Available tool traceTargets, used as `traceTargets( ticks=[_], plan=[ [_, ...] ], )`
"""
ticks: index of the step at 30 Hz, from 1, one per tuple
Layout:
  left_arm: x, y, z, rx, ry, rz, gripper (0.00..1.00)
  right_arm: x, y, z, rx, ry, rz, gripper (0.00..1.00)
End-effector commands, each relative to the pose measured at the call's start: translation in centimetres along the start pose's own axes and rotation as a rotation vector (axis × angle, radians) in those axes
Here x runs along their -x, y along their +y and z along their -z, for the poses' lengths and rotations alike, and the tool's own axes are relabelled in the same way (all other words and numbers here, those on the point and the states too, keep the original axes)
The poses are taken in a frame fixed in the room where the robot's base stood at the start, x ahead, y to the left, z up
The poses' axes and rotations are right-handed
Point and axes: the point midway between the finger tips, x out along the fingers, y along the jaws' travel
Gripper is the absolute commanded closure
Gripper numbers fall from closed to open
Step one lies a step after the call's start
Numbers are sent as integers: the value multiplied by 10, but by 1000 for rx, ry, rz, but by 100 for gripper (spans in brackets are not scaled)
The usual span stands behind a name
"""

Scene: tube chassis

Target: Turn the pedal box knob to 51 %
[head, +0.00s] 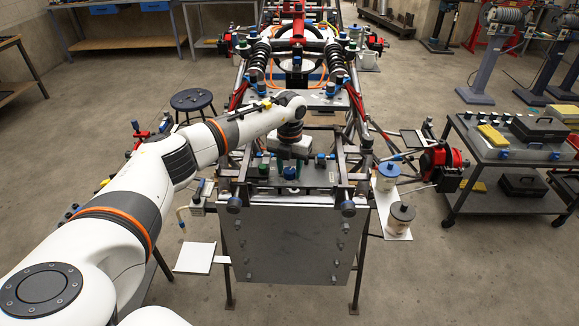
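My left arm reaches in from the lower left to the front end of the tube chassis (345,190). My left gripper (289,160) points down over the pedal area behind the grey front plate (290,240). Its body hides its fingertips, so I cannot tell whether it is open, shut or touching anything. Several small blue and green knobs or caps are there: a blue-green one (290,173) just under the gripper, a dark one (264,168) to its left and a blue one (331,161) to its right. I cannot tell which is the pedal box knob, nor read a scale. My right gripper is out of view.
Chassis tubes and brackets stand close around the gripper. Blue-lidded (388,171) and dark-lidded (402,212) containers sit at the right. A stool (192,99) stands left, a tool cart (510,152) at far right. Floor on both sides is mostly open.

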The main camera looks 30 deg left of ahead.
Motion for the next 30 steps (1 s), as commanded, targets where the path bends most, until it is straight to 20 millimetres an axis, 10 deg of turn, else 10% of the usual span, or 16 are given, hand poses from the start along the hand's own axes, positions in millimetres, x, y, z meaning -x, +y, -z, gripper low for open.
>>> traceTargets(
  ticks=[6, 30],
  plan=[
    [1, 0, 0, 0, 0, -1, 91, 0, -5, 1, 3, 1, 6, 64],
    [-1, 0, 0, -422, 2, -1, 91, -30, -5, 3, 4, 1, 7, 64]
  ],
)
